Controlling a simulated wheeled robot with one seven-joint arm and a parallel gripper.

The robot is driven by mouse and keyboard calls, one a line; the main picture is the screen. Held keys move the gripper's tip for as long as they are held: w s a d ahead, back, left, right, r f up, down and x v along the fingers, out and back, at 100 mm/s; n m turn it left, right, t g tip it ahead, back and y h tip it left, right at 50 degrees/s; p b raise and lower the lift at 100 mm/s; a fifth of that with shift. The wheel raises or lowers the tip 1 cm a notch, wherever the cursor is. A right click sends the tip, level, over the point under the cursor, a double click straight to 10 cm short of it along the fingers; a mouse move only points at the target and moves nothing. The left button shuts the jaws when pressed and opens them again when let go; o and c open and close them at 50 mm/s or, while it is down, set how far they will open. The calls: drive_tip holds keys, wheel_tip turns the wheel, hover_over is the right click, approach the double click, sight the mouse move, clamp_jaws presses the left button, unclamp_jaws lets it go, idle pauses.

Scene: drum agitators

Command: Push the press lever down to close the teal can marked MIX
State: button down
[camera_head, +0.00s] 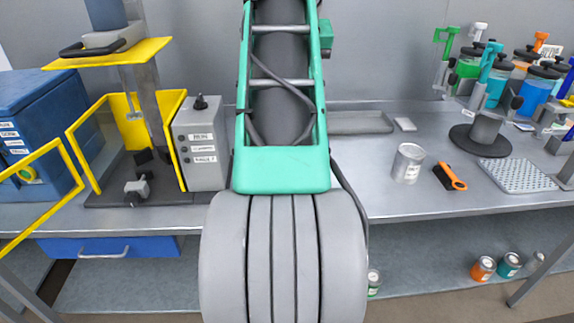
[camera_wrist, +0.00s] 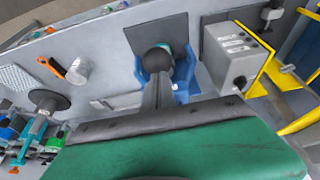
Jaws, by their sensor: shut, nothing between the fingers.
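A blue press (camera_wrist: 182,78) stands on a dark square base plate (camera_wrist: 160,33) in the wrist view. Its dark lever (camera_wrist: 158,92) ends in a round black knob (camera_wrist: 158,61). A small teal patch, likely the teal can (camera_wrist: 176,47), shows behind the knob; most of it is hidden and no MIX mark can be read. My gripper (camera_wrist: 165,125) fills the bottom of the wrist view as a green body with a dark edge, at the near end of the lever. It is shut and empty; whether it touches the lever is unclear. In the head view my arm hides the press.
A grey control box (camera_head: 202,150) and yellow-guarded machine stand left. To the right are a silver can (camera_head: 408,163), an orange-handled brush (camera_head: 450,176), a perforated mat (camera_head: 518,176) and several coloured agitator jars (camera_head: 533,88). Small cans (camera_head: 484,268) stand on the lower shelf.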

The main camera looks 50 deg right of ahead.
drive_tip(key=shift+f, duration=0.1)
drive_tip(key=shift+f+b, duration=0.95)
drive_tip(key=shift+b, duration=0.1)
drive_tip(key=shift+f, duration=0.1)
drive_tip(key=shift+f+b, duration=1)
drive_tip(key=shift+b, duration=0.05)
drive_tip(key=shift+f, duration=0.1)
drive_tip(key=shift+f+b, duration=0.9)
drive_tip(key=shift+b, duration=0.05)
drive_tip(key=shift+r, duration=0.2)
